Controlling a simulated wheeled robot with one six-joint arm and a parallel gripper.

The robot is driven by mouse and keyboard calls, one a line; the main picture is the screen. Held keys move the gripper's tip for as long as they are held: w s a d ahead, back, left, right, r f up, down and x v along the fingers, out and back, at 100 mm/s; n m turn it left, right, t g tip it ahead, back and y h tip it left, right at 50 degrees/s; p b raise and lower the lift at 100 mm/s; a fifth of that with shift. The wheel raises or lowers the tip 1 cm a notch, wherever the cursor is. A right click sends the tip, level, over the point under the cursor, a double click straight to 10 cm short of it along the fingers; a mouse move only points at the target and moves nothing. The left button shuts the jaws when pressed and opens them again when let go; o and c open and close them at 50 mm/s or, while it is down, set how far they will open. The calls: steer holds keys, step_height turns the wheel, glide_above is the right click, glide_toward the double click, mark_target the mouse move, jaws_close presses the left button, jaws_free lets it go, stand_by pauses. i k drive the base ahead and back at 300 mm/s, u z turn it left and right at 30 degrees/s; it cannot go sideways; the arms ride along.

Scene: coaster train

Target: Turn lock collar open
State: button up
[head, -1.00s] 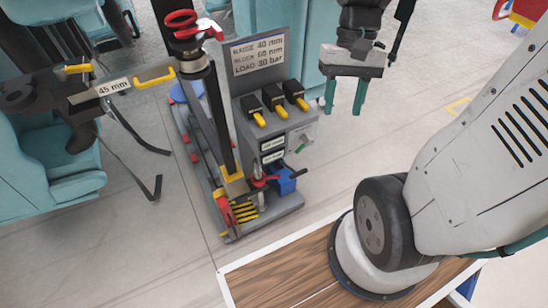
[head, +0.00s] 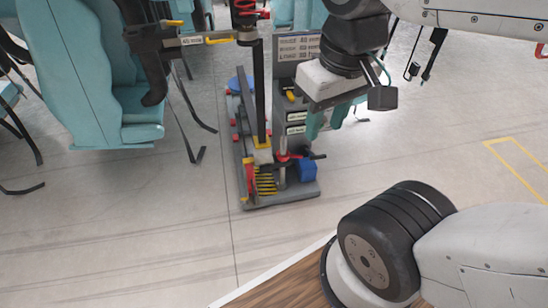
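A red collar-like part (head: 286,157) with a dark lever sits on a short upright grey rod, low on the grey jack stand (head: 282,202). I cannot tell for certain that it is the lock collar, or how it is turned. My gripper (head: 327,121) hangs above and to the right of it, apart from it. Its two teal fingers are spread with nothing between them. The gripper body hides part of the stand's panel and sign.
A blue block (head: 307,171) is beside the rod. A tall black post (head: 260,90) rises behind. Teal seats (head: 95,80) with hanging straps stand at left. A wooden surface with white edge (head: 275,283) is in front. The floor at right is clear.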

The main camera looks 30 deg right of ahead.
mark_target(289, 156)
steer(key=u, duration=0.25)
steer(key=k, duration=0.35)
steer(key=z, duration=0.75)
steer(key=i, duration=0.75)
steer(key=u, duration=0.7)
steer(key=k, duration=0.4)
steer(key=z, duration=0.8)
